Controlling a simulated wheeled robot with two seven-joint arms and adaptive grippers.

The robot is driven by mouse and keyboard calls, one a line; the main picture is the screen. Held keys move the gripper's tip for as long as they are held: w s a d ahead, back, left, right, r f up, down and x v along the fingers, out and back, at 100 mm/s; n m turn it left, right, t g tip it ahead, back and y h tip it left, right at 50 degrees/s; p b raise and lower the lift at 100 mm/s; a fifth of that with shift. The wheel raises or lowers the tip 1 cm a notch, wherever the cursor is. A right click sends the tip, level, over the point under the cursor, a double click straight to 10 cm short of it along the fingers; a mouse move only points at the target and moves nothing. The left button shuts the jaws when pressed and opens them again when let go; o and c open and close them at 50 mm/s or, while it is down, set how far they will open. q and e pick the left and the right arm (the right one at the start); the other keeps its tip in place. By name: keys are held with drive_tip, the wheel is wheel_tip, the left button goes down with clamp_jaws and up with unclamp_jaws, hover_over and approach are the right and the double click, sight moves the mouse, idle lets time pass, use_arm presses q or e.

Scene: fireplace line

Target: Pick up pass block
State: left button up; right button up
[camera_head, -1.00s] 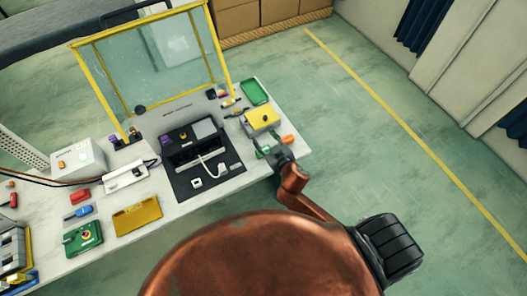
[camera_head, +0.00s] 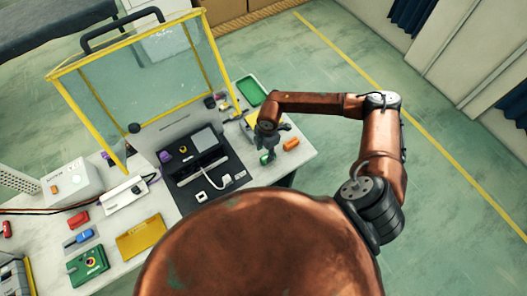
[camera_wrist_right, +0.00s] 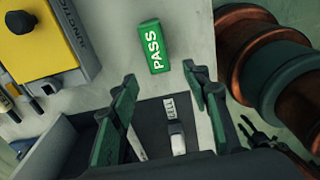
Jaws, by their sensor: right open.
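The pass block is a green block with white "PASS" lettering (camera_wrist_right: 153,47). In the right wrist view it lies on the pale table top, just beyond my fingertips. My right gripper (camera_wrist_right: 162,82) is open, with its green-faced fingers apart and nothing between them. The block is outside the jaws and not visibly touched. In the head view my right gripper (camera_head: 268,138) hangs over the right end of the table. A small green patch shows below it there, and I cannot tell if it is the block or a finger. My left gripper is not in view.
A yellow-topped box with a black knob (camera_wrist_right: 30,38) stands left of the block. An orange block (camera_head: 291,144) lies right of the gripper. A black mat with a device (camera_head: 195,160) lies to the left. A green tray (camera_head: 251,91) is at the back.

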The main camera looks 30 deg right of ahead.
drive_tip(key=shift+w+d+h, duration=0.2)
drive_tip(key=shift+d+h, duration=0.2)
drive_tip(key=shift+d, duration=0.5)
drive_tip(key=shift+d+f, duration=0.2)
drive_tip(key=shift+f, duration=0.2)
drive_tip(key=shift+w+a+f, duration=0.1)
drive_tip(key=shift+f, duration=0.4)
drive_tip(key=shift+a+f, duration=0.1)
drive_tip(key=shift+f, duration=0.7)
wheel_tip(320, 180, down, 4)
drive_tip(key=shift+r+p, duration=0.2)
drive_tip(key=shift+p, duration=0.2)
drive_tip(key=shift+f, duration=0.35)
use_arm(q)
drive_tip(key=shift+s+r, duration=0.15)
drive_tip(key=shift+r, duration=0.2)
